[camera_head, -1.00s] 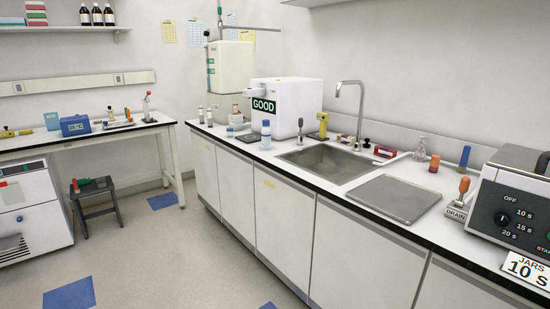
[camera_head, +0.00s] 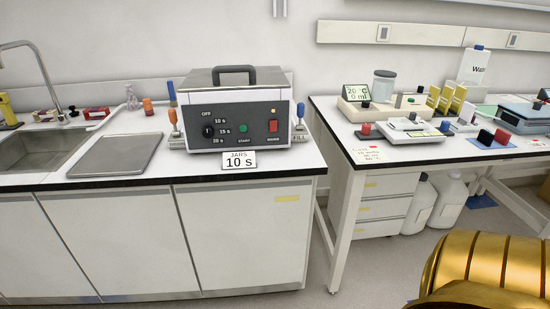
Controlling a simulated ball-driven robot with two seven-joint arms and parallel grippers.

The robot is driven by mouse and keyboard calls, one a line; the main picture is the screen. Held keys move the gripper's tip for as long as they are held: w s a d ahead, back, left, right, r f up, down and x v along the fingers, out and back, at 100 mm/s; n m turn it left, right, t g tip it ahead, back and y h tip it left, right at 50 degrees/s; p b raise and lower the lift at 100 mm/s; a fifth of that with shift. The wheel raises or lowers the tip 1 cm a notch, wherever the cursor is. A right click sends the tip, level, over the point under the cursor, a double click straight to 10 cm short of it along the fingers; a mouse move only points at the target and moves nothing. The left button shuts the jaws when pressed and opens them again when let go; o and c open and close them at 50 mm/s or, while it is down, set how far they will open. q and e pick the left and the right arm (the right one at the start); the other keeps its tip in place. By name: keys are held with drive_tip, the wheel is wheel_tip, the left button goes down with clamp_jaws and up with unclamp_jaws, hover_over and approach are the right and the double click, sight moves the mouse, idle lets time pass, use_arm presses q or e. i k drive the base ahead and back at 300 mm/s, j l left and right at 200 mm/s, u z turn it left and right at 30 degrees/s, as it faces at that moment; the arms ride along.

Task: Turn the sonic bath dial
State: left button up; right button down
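The sonic bath (camera_head: 240,118) stands on the counter left of the picture's middle, with a dark front panel and a handled lid. Its black dial (camera_head: 208,131) is on the panel's left, among the marks OFF, 10 s, 15 s and 20 s. The dial is too small to tell which mark it points at. A green START button (camera_head: 243,128) and a red switch (camera_head: 273,126) sit to its right. Neither gripper is in view, and nothing touches the dial.
A steel sink (camera_head: 22,152) and a flat metal plate (camera_head: 115,155) lie to the left. A gap separates the counter from an instrument bench (camera_head: 350,150) at right. Floor shows in the gap.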

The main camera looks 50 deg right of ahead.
sight(208, 132)
drive_tip(key=z, duration=1.2)
